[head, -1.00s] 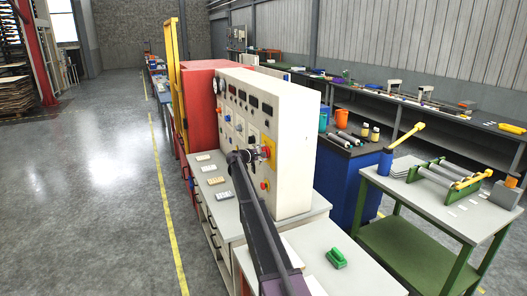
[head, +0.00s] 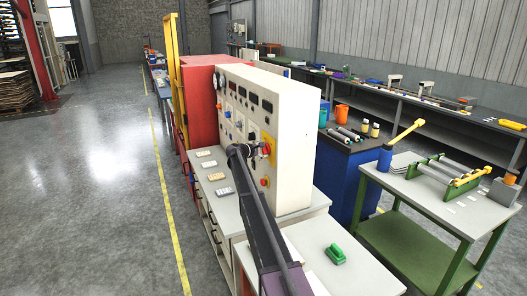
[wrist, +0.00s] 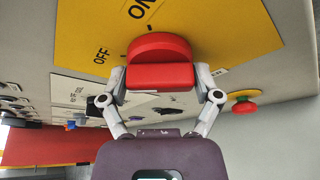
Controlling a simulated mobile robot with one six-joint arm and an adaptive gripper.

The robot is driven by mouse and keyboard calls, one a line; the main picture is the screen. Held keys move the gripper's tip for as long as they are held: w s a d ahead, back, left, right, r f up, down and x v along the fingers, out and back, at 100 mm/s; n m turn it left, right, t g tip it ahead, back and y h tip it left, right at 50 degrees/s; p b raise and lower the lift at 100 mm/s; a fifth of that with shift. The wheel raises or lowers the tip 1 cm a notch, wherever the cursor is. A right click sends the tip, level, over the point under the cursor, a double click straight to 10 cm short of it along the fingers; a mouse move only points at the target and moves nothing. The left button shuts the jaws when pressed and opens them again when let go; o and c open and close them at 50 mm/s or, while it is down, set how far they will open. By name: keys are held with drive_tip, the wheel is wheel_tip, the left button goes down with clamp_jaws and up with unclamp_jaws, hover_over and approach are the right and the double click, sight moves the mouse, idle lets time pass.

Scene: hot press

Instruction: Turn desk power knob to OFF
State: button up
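The red power knob (wrist: 160,74) sits on a yellow plate (wrist: 232,25) in the wrist view. It has a round base and a raised handle lying crosswise in the picture. The plate shows an OFF mark at the knob's left and an ON mark above it. My gripper (wrist: 161,80) has one finger against each end of the handle and appears shut on it. In the head view, my gripper (head: 260,150) is at the front of the cream control panel (head: 293,160), by the yellow plate (head: 269,140). The arm partly hides the panel's lower front there.
A red and yellow button (wrist: 243,105) is close to the right finger in the wrist view. Other switches and meters fill the panel to the left. A green object (head: 335,255) lies on the near desk. The floor left of the desks is open.

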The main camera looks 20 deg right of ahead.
drive_tip(key=shift+o, duration=0.2)
drive_tip(key=shift+f+m+b, duration=0.1)
drive_tip(key=shift+m+b, duration=0.2)
idle(0.3)
drive_tip(key=shift+m+t+b, duration=0.5)
drive_tip(key=shift+m+b, duration=0.05)
drive_tip(key=shift+m, duration=0.25)
drive_tip(key=shift+m+t+h+b, duration=0.6)
drive_tip(key=shift+m+h+b, duration=0.3)
drive_tip(key=shift+m+b, duration=0.9)
drive_tip(key=shift+m+h+b, duration=0.9)
drive_tip(key=shift+m, duration=1.6)
drive_tip(key=shift+m+h+b, duration=0.8)
drive_tip(key=shift+m+b, duration=0.25)
drive_tip(key=shift+m, duration=1.15)
drive_tip(key=b+v, duration=0.3)
drive_tip(key=v, duration=1.1)
drive_tip(key=s+f+g+y, duration=0.1)
drive_tip(key=s+f+y, duration=0.1)
drive_tip(key=s, duration=0.4)
drive_tip(key=s+a+f+g+y, duration=0.1)
drive_tip(key=s+f+y, duration=0.1)
drive_tip(key=s+f, duration=0.2)
drive_tip(key=s+f+g+y, duration=0.2)
drive_tip(key=s+f, duration=0.2)
drive_tip(key=s, duration=0.4)
drive_tip(key=shift+s+a+p, duration=0.2)
drive_tip(key=shift+s+p, duration=0.2)
drive_tip(key=shift+p, duration=0.05)
drive_tip(key=shift+s, duration=0.1)
